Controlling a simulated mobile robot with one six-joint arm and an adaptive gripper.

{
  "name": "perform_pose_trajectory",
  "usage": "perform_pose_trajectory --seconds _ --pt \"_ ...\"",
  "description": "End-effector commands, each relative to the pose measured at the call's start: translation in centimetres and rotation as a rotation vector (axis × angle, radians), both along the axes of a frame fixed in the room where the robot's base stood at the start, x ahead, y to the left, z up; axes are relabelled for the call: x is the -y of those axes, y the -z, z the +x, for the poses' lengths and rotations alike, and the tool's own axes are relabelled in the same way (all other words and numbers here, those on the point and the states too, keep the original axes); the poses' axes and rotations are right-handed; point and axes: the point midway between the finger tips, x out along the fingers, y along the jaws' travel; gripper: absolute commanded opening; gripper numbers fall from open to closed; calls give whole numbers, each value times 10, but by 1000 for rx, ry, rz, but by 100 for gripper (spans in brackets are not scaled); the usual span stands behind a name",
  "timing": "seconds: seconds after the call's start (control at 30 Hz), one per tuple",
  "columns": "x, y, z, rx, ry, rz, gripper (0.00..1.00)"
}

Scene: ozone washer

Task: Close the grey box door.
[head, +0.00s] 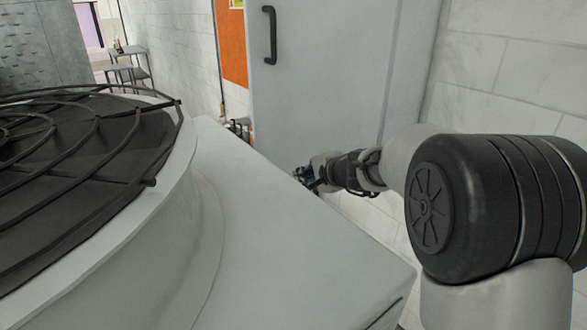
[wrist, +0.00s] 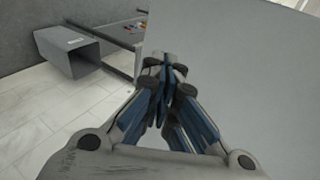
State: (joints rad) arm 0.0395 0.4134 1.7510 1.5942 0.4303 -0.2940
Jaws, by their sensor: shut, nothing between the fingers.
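The grey box door (head: 325,75) is a tall, plain panel behind my gripper in the head view. A black vertical handle (head: 270,35) is near its upper left edge. A narrower grey panel (head: 412,60) adjoins its right side. My gripper (head: 300,176) is in front of the lower part of the door, partly hidden by the white machine top. In the wrist view my gripper (wrist: 170,72) has its blue and black fingers drawn together, with nothing held. A large light grey panel (wrist: 245,65) lies right beyond the fingertips; I cannot tell whether they touch it.
A white machine top (head: 290,235) with a black round grille (head: 75,160) fills the head view's left and middle. An orange board (head: 234,45) hangs behind the door.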

Motion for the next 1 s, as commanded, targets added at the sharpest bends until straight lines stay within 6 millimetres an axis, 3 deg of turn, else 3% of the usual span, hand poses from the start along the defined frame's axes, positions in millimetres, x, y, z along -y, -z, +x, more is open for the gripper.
perform_pose_trajectory --seconds 0.1,0.4,1.0 --pt "-11 14 19 -1 -3 0 0" --pt "-25 9 50 0 -1 0 0" --pt "-28 10 56 -1 11 -1 0"
